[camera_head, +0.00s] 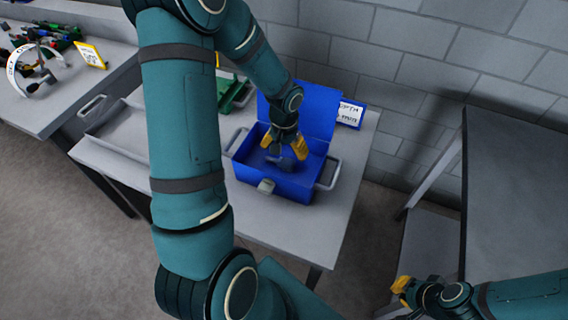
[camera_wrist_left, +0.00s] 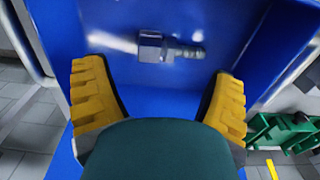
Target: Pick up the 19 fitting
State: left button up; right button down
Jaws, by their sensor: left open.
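A small silver metal fitting with a square-looking body and a ribbed stem (camera_wrist_left: 165,48) shows against the blue surface of the box in the left wrist view. No number can be read on it. My left gripper (camera_head: 284,146) points down into the open blue toolbox (camera_head: 282,187). In the left wrist view its yellow fingers (camera_wrist_left: 160,75) are spread apart, with the fitting ahead of the gap and not held. In the head view a small grey shape shows by the fingers, partly hidden. My right gripper (camera_head: 403,290) is at the lower right, away from the box; its opening is unclear.
The toolbox stands on a grey table (camera_head: 262,225) with its lid raised at the back and handles at the sides. A sign (camera_head: 350,113) stands behind it. A grey tray (camera_head: 115,128) and green case (camera_head: 236,92) are to the left. Another table (camera_head: 515,190) is at right.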

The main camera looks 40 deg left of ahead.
aim_at(286, 160)
pick_arm(q)
jog(key=f, duration=0.2)
jog(key=f+b, duration=0.1)
jog(key=f, duration=0.2)
jog(key=shift+w+d+f, duration=0.1)
jog(key=shift+w+d, duration=0.05)
jog(key=shift+w, duration=0.05)
jog(key=c, duration=1.4)
